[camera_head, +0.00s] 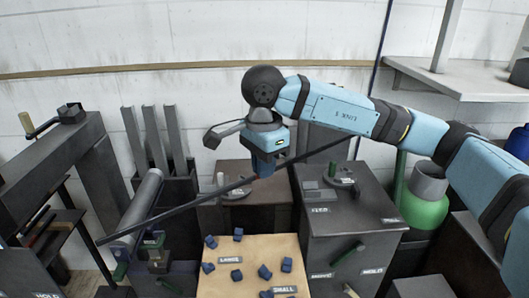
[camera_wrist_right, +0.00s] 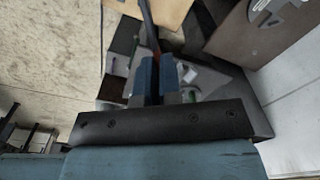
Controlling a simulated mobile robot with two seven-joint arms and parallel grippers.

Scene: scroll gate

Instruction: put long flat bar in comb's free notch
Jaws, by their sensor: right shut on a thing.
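My right gripper (camera_head: 264,172) is shut on a long flat bar (camera_head: 170,210), dark and thin. The bar runs slantwise from low left to upper right in the head view, held around its middle above the bench. In the right wrist view, the bar (camera_wrist_right: 148,22) leaves the blue fingers (camera_wrist_right: 156,78) toward the top; its other end is hidden. The dark comb (camera_head: 172,196) stands at the back left, with upright grey bars (camera_head: 154,138) in it. Which of its notches is free cannot be told from here. My left gripper is out of view.
A tan board (camera_head: 250,250) with several small blue blocks lies in front. Dark boxes (camera_head: 345,225) stand right of it. A grey roller (camera_head: 140,205) lies near the bar's left end, and a dark frame (camera_head: 60,150) stands far left. A green container (camera_head: 425,208) is at right.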

